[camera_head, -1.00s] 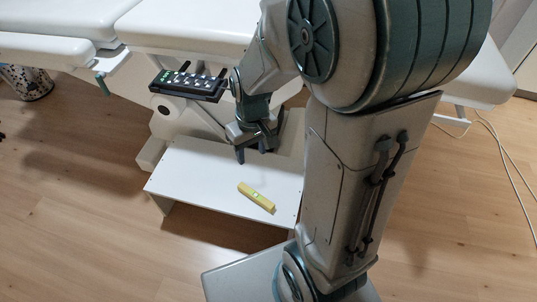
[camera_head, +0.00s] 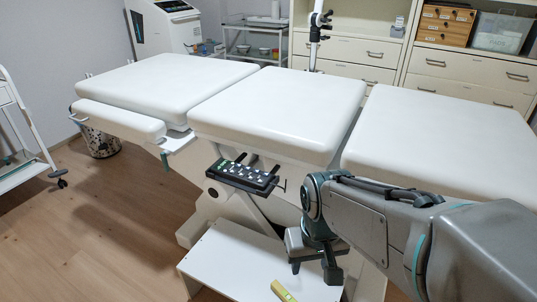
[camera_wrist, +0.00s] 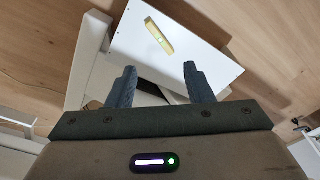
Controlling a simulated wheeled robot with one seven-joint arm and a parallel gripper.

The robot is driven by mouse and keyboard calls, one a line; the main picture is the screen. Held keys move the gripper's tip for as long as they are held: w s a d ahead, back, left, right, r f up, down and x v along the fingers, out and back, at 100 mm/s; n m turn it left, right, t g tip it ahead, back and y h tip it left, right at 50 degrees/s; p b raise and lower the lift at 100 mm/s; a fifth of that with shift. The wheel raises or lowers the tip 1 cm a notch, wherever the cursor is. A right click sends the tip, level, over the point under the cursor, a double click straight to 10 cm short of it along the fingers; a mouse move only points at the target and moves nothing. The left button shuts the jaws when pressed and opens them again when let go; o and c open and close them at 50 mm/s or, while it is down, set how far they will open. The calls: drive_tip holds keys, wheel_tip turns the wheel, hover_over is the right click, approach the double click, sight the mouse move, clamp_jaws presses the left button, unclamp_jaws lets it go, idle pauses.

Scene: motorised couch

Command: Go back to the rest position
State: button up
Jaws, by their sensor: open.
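My gripper (camera_head: 314,268) points down above the low white step (camera_head: 228,270) in front of the couch. It is open and empty. Its two fingers (camera_wrist: 160,88) show apart in the wrist view. A yellow level-like bar (camera_head: 283,291) lies on the step below my gripper, partly cut off by the lower edge of the head view. In the wrist view the yellow bar (camera_wrist: 158,38) lies whole on the step, beyond the fingertips and apart from them.
The white couch (camera_head: 275,112) spans the view behind my arm. A black button control panel (camera_head: 243,176) sits at its side, left of my gripper. A white trolley (camera_head: 22,135) stands at far left. Wooden floor (camera_head: 95,225) is clear on the left.

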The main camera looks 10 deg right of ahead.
wheel_tip(320, 180, up, 31)
drive_tip(key=t+p, duration=0.1)
drive_tip(key=p, duration=2.5)
drive_tip(key=shift+d+f+t+p, duration=0.15)
drive_tip(key=shift+d+t+p, duration=0.1)
drive_tip(key=shift+t+p, duration=0.05)
